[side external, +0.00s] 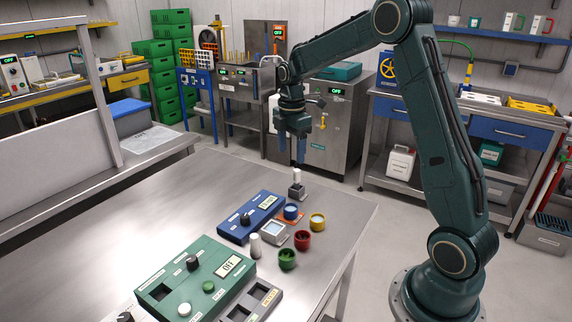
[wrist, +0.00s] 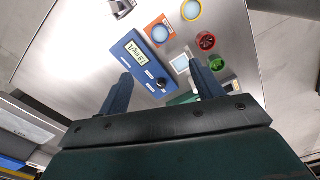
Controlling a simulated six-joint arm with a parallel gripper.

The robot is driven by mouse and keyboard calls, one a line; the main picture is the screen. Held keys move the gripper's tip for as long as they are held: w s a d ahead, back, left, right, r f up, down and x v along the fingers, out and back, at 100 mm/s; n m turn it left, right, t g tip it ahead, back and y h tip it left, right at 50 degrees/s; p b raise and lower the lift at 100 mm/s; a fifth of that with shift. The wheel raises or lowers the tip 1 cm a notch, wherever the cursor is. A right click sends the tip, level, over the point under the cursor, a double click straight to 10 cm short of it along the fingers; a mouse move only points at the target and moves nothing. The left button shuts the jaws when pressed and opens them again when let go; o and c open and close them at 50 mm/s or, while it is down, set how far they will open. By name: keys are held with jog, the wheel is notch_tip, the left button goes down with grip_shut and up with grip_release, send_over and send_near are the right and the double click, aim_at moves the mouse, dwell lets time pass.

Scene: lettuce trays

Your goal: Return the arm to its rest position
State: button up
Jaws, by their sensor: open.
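My dark green arm (side external: 432,110) rises from its base at the right and reaches left over the far end of the steel table (side external: 180,200). My gripper (side external: 293,150) points down in the air, well above the table, with its blue fingers apart and nothing between them. In the wrist view my gripper (wrist: 160,95) also shows two separated blue fingers. Below lies the blue meter box (side external: 250,216), with a lit display and a black knob. The green control box (side external: 190,280), its display reading OFF, sits nearer the camera.
Small cups stand on the table: blue (side external: 291,211), yellow (side external: 317,222), red (side external: 302,240) and green (side external: 287,259). A white bottle (side external: 255,246) stands beside them. A small metal stand (side external: 297,187) is at the back. The table's left part is clear. A steel cabinet (side external: 335,125) stands behind.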

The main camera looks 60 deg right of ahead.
jog(key=s+a+r+m+t, duration=0.3)
jog(key=s+a+r+m, duration=0.3)
jog(key=s+a+r, duration=0.55)
jog(key=s+a+m+t, duration=0.1)
jog(key=s+a+m, duration=0.2)
jog(key=s, duration=0.4)
jog(key=s+a+f+m+t, duration=0.1)
jog(key=s+a+m, duration=0.3)
jog(key=s, duration=0.3)
jog(key=shift+m+t, duration=0.3)
dwell(1.0)
